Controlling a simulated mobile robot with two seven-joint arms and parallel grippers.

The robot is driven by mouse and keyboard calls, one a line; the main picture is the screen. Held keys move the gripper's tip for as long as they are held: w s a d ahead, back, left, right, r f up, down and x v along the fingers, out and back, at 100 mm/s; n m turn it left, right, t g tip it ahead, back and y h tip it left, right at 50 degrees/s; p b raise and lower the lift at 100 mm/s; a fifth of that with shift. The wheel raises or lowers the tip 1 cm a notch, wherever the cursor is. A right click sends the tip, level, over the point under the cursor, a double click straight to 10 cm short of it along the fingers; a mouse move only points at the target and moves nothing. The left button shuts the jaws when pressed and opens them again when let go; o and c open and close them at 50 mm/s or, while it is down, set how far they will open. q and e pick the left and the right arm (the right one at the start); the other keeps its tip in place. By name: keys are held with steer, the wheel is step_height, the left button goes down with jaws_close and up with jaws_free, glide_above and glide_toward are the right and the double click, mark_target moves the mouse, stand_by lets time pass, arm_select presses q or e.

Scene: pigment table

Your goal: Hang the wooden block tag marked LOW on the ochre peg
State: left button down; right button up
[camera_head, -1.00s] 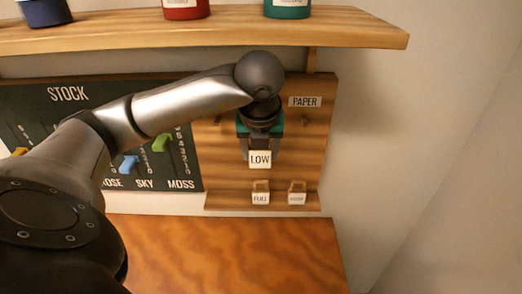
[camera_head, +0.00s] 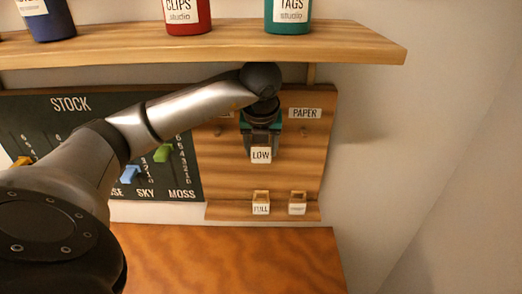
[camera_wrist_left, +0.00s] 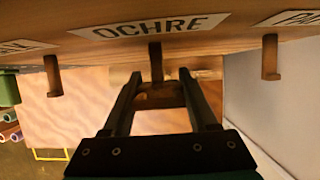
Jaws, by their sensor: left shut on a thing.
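The wooden block tag marked LOW (camera_head: 261,155) hangs from my left gripper (camera_head: 261,143) in front of the wooden peg board, below the middle of its top edge. The gripper is shut on the tag. In the left wrist view, the two fingers of the left gripper (camera_wrist_left: 160,88) have the tag's brown wooden top (camera_wrist_left: 160,96) between them. The ochre peg (camera_wrist_left: 155,62) sticks out under the OCHRE label (camera_wrist_left: 150,27), just beyond the fingertips and in line with them. I cannot tell whether the tag touches the peg. My right gripper is not in view.
The PAPER peg (camera_wrist_left: 270,57) is right of the ochre peg; another peg (camera_wrist_left: 53,76) is left. Tags marked FULL (camera_head: 261,203) and another tag (camera_head: 297,203) stand on the board's lower ledge. A shelf (camera_head: 200,45) with jars overhangs the board. The STOCK chalkboard (camera_head: 90,105) is left.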

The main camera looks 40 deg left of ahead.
arm_select(q)
steer(key=shift+w+a+f+b, duration=0.2)
steer(key=shift+w+a+b, duration=0.1)
steer(key=shift+w+a, duration=0.2)
steer(key=shift+w+a+f+b, duration=0.25)
steer(key=shift+w+a, duration=0.1)
steer(key=shift+w, duration=0.15)
stand_by(0.3)
